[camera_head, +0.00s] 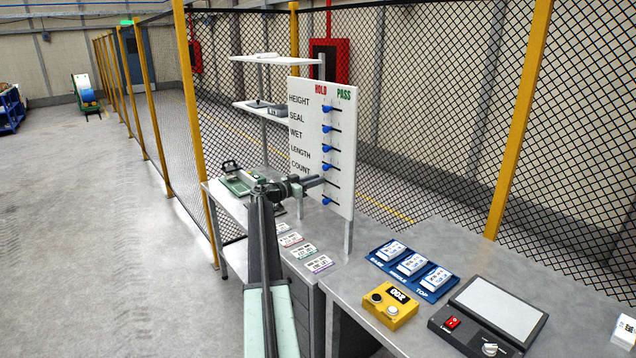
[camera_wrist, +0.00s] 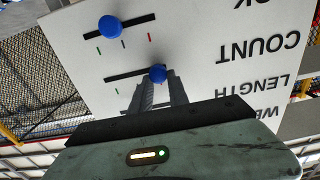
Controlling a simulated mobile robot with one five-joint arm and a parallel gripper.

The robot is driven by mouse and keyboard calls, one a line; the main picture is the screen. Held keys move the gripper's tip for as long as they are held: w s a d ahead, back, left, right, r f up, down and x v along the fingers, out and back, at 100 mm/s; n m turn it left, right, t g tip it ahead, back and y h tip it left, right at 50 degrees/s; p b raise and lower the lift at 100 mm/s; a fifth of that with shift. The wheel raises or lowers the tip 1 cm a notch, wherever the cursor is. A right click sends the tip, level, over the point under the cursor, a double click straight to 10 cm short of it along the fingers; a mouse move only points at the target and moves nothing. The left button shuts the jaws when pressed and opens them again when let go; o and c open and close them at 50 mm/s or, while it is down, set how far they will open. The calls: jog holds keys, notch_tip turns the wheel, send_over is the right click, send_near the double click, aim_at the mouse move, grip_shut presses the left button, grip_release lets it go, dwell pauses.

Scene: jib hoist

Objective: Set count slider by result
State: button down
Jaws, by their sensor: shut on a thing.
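The white upright board (camera_head: 340,130) has rows lettered HEIGHT, SEAL, WET, LENGTH and COUNT, under red HOLD at left and green PASS at right. My gripper (camera_head: 320,181) reaches the COUNT row from the left and hides its knob in the head view. In the wrist view the board is upside down. There my gripper's fingers (camera_wrist: 158,84) are shut on the blue count slider knob (camera_wrist: 157,73). The knob sits near the right end of its black slot, the HOLD side. Another blue knob (camera_wrist: 110,26) lies one row away, beside the partly seen OK label.
A yellow box (camera_head: 390,304) with a display and buttons, a blue holder of cards (camera_head: 412,268) and a black scale (camera_head: 490,312) stand on the bench at right. Several small cards (camera_head: 305,250) lie below the board. A wire fence runs behind.

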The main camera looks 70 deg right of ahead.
jog(key=c, duration=1.2)
grip_release()
jog(key=shift+w, duration=0.5)
jog(key=shift+c, duration=0.2)
jog(key=shift+s, duration=0.25)
jog(key=v, duration=0.7)
jog(key=shift+w+a, duration=0.25)
jog(key=shift+a, duration=0.1)
jog(key=shift+w, duration=0.1)
